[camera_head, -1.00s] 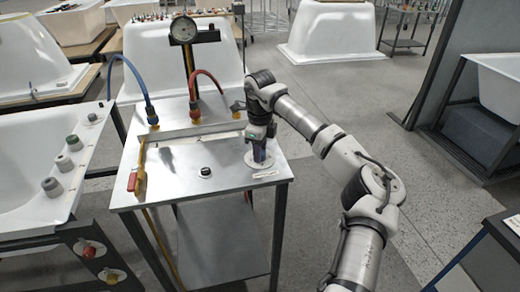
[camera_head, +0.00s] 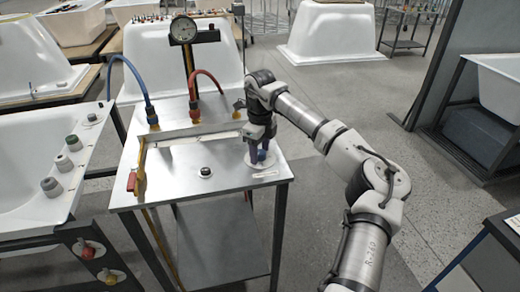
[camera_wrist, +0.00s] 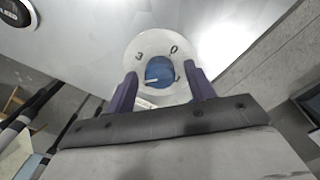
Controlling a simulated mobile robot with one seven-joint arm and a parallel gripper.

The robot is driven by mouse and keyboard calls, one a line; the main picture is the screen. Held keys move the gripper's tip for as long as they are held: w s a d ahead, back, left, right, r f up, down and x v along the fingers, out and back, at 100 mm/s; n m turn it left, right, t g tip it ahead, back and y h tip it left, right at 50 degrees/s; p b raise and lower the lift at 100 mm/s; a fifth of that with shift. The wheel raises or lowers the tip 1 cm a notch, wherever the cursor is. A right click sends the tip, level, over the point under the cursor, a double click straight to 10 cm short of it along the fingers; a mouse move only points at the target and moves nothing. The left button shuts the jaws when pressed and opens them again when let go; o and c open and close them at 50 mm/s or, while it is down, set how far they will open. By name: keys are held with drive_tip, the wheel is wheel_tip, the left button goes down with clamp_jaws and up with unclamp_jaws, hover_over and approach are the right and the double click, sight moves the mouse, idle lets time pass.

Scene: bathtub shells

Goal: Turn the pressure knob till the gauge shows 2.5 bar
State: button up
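The blue pressure knob (camera_wrist: 159,70) sits on a round white dial plate (camera_wrist: 135,49) marked with digits, a 3 and a 0 among them. A white pointer line on the knob points toward the lower left in the wrist view. My gripper (camera_wrist: 163,78) is open, its two purple fingers on either side of the knob with a visible gap at each side. In the head view my gripper (camera_head: 259,154) points down at the knob (camera_head: 262,155) near the table's right edge. The round gauge (camera_head: 183,29) stands on a post behind; its reading is too small to tell.
The metal table (camera_head: 165,190) carries a black round button (camera_head: 205,172), a yellow pipe with a red valve handle (camera_head: 132,182), a blue hose (camera_head: 140,80) and a red hose (camera_head: 207,78). A white tub (camera_head: 25,190) stands at left. The front of the tabletop is mostly clear.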

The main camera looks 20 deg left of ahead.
sight(260, 152)
drive_tip(key=shift+r, duration=0.15)
wheel_tip(260, 152, up, 14)
drive_tip(key=b, duration=0.2)
drive_tip(key=shift+f, duration=0.2)
idle(0.3)
